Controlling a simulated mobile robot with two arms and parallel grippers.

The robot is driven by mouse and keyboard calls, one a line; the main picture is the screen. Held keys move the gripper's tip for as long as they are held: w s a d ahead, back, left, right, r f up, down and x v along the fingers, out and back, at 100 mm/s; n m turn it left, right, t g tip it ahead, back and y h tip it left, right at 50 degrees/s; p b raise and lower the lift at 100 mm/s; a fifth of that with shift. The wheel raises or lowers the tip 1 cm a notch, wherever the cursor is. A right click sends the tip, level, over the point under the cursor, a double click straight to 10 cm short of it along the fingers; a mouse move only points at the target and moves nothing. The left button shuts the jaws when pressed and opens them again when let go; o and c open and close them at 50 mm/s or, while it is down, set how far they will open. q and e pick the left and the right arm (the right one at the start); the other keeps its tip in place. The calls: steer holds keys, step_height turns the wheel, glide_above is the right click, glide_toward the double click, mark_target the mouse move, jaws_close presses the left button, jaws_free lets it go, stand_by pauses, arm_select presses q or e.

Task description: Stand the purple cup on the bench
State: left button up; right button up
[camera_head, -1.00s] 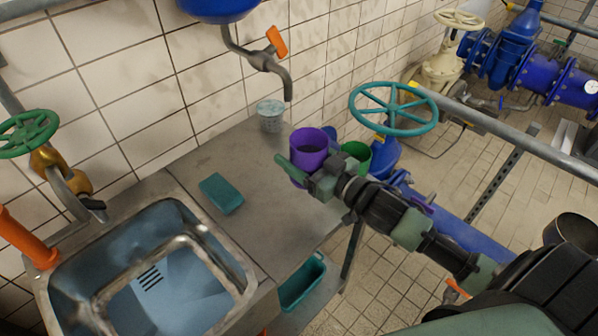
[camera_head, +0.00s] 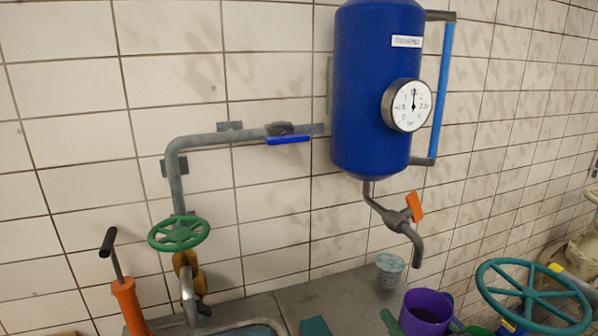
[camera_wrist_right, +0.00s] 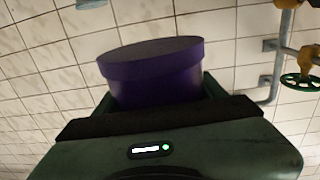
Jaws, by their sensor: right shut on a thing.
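The purple cup (camera_head: 428,308) is at the bottom of the head view, upright with its opening up. My right gripper (camera_head: 396,322) is shut on it; one green finger shows at the cup's left side. In the right wrist view the purple cup (camera_wrist_right: 155,75) sits between the fingers of my right gripper (camera_wrist_right: 160,98). The grey metal bench (camera_head: 345,292) shows behind and left of the cup. The cup's base is cut off by the frame, so I cannot tell whether it touches the bench. My left gripper is not in view.
A pale patterned cup (camera_head: 390,270) stands at the bench's back, near the tap (camera_head: 405,222). A teal sponge-like block (camera_head: 315,327) lies left of the purple cup. A teal handwheel (camera_head: 533,295) is close on the right. The sink (camera_head: 250,330) edge shows bottom left.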

steer(key=s+a+f+m+h, duration=0.1)
steer(key=s+f+h, duration=0.1)
steer(key=s, duration=0.5)
steer(key=s+a+f+m+h, duration=0.2)
steer(key=s+f+h, duration=0.1)
steer(key=s, duration=0.4)
steer(key=shift+s+f+t, duration=0.15)
steer(key=shift+f+t, duration=0.05)
steer(key=shift+t, duration=0.1)
steer(key=shift+a, duration=0.1)
stand_by(0.8)
